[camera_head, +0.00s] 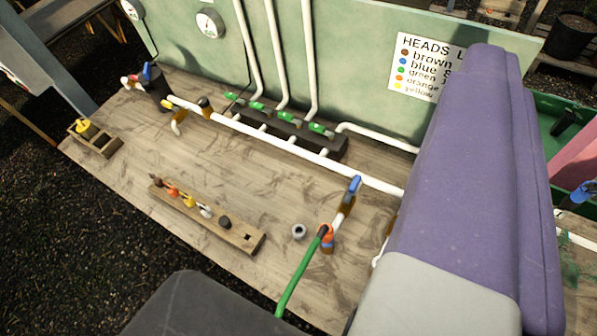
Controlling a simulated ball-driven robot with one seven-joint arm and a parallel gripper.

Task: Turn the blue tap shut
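A blue tap handle (355,185) sits on the white pipe at the right of the bench, above a short branch with a brass-coloured part. The handle is tilted; I cannot tell whether it stands open or shut. The branch runs down to an orange fitting (326,233) with a green hose (301,271) attached. A second, smaller blue handle (147,72) is at the far left by a dark cylinder (154,88). A third blue piece (582,194) is at the right edge. My purple and grey arm covers much of the right side. My gripper fingers do not show.
The wooden bench (240,170) holds a white pipe run and a black block with several green taps (289,118). A green panel stands behind.

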